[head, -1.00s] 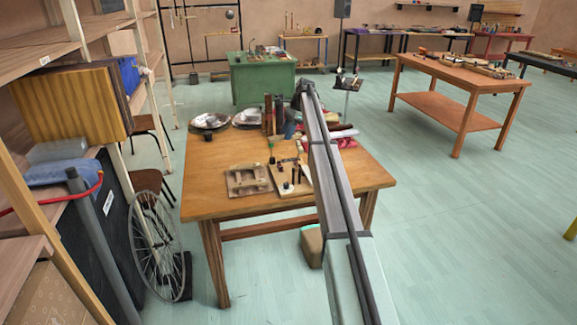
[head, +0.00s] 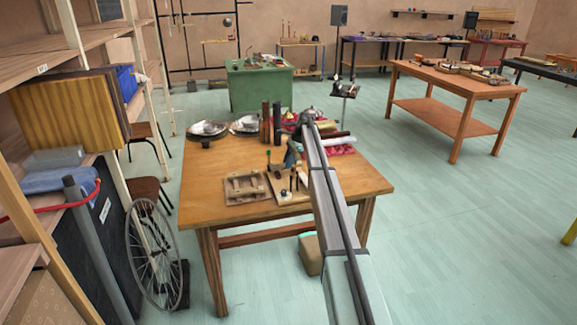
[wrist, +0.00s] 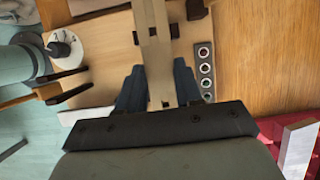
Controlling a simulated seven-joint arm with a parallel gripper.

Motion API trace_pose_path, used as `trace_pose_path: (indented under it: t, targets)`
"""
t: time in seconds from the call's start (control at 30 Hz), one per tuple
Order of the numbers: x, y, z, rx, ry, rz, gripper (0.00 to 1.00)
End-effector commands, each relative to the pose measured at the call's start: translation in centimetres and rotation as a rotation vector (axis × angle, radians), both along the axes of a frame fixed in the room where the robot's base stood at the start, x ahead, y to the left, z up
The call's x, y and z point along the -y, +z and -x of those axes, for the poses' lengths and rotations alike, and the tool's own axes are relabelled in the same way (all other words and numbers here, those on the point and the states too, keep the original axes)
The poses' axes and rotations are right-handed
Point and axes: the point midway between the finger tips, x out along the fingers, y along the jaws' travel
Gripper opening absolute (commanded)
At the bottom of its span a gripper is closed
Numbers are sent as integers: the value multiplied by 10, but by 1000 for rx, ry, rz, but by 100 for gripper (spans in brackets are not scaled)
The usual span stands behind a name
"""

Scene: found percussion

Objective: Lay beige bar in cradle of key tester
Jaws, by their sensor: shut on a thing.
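My gripper (head: 293,158) is low over the front part of the wooden table, above a light board with dark upright posts, which looks like the key tester (head: 300,197). In the wrist view my gripper's blue fingers (wrist: 158,88) are shut on the beige bar (wrist: 153,35), which extends away from me between them. The tester board (wrist: 110,60) shows below the bar, with a grey strip of round holes (wrist: 205,70) and black parts beside it. The cradle is mostly hidden by the bar and fingers. I cannot tell whether the bar touches it.
A wooden frame (head: 245,188) lies left of the tester. Dark upright tubes (head: 271,122) and metal pans (head: 207,129) stand at the table's back. A red cloth (head: 340,150) with items lies at the right. The table's front right (head: 355,185) is clear.

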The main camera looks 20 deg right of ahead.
Motion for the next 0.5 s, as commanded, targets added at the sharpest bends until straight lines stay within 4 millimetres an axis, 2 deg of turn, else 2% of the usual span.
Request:
trace_pose_path:
  t: [0.1,0.17,0.5]
  targets:
    - [0,-16,0,-2,1,0,0]
    - [0,-20,0,-1,0,0,0]
    - [0,-22,0,0,1,0,0]
